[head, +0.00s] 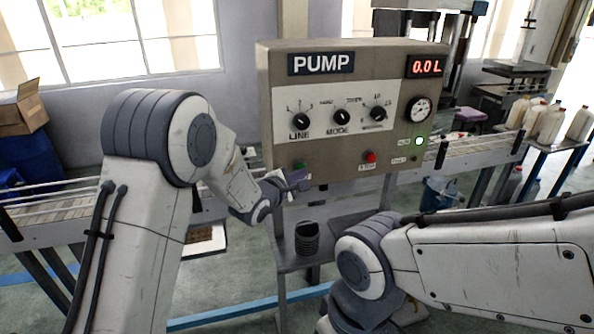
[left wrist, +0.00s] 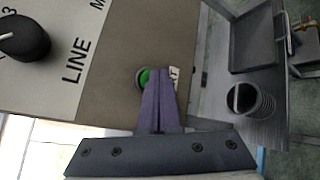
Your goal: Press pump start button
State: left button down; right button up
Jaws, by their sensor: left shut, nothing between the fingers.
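The pump panel (head: 345,75) is a beige box with a red 0.0 L display (head: 425,67). The green start button (head: 298,164) is at its lower left, just above my left gripper (head: 302,180). In the left wrist view, my left gripper (left wrist: 160,73) is shut and empty, with its purple fingertips right at the green button (left wrist: 144,77), partly covering it. I cannot tell whether they touch it. A red button (head: 370,157) sits farther right on the panel, and a green lamp (head: 419,141) is lit. My right gripper is not visible.
Black LINE (head: 298,121) and MODE (head: 342,117) knobs, another knob and a gauge (head: 419,109) are on the panel. A dark ribbed cup (head: 307,238) stands on a shelf below. My right arm lies across the lower right.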

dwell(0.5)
pick_arm(q)
jog(key=shift+s+d, duration=0.25)
jog(key=shift+s, duration=0.6)
jog(key=shift+s+d+b, duration=0.25)
jog(key=shift+s, duration=0.55)
jog(key=shift+s+d+b, duration=0.25)
jog(key=shift+s+d, duration=0.05)
jog(key=shift+s, duration=0.5)
jog(key=shift+s+d+b, duration=0.25)
jog(key=shift+s, duration=0.55)
